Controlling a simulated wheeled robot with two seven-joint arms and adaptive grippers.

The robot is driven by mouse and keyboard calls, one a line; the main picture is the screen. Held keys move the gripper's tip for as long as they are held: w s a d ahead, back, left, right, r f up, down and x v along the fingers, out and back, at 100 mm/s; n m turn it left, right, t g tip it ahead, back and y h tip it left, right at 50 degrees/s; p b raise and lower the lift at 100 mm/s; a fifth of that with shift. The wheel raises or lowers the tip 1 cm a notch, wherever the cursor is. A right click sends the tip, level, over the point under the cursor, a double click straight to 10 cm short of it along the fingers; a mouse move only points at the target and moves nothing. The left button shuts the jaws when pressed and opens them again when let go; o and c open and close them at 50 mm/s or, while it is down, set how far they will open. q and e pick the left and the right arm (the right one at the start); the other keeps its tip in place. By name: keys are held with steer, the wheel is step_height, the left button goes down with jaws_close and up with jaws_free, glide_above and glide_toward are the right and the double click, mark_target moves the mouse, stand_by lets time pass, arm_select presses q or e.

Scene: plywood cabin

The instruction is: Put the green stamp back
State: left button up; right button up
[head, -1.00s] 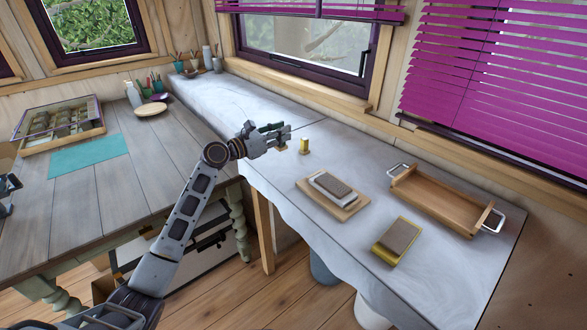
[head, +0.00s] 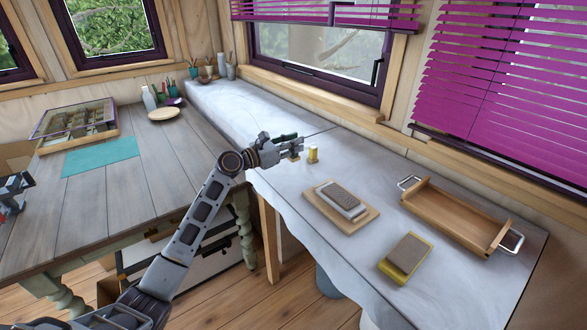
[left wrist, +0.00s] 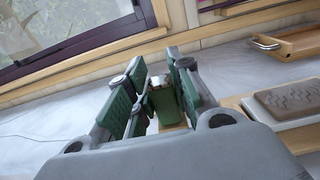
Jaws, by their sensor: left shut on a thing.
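My left gripper (head: 290,145) is over the left part of the grey worktop, shut on the green stamp. In the left wrist view the green stamp (left wrist: 166,104) stands between the green-padded fingers, with a pale metallic top. In the head view the fingers hide most of it, and only its light base (head: 294,158) shows below them. I cannot tell whether the base touches the worktop. My right gripper is not in view.
A wooden board with a grey-brown block (head: 341,204), a yellow-edged block (head: 406,258) and a wooden tray with metal handles (head: 455,215) lie to the right on the worktop (head: 300,205). A plank table (head: 130,190) with a teal mat (head: 99,157) and glass-lidded case (head: 77,128) stands left.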

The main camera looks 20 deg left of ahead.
mark_target(289, 158)
arm_select(q)
step_height(289, 158, down, 4)
steer(key=shift+r+b, duration=0.2)
steer(key=shift+b, duration=0.2)
steer(key=shift+f, duration=0.7)
steer(key=shift+f+b, duration=0.5)
steer(key=shift+f, duration=1)
steer(key=o, duration=0.8)
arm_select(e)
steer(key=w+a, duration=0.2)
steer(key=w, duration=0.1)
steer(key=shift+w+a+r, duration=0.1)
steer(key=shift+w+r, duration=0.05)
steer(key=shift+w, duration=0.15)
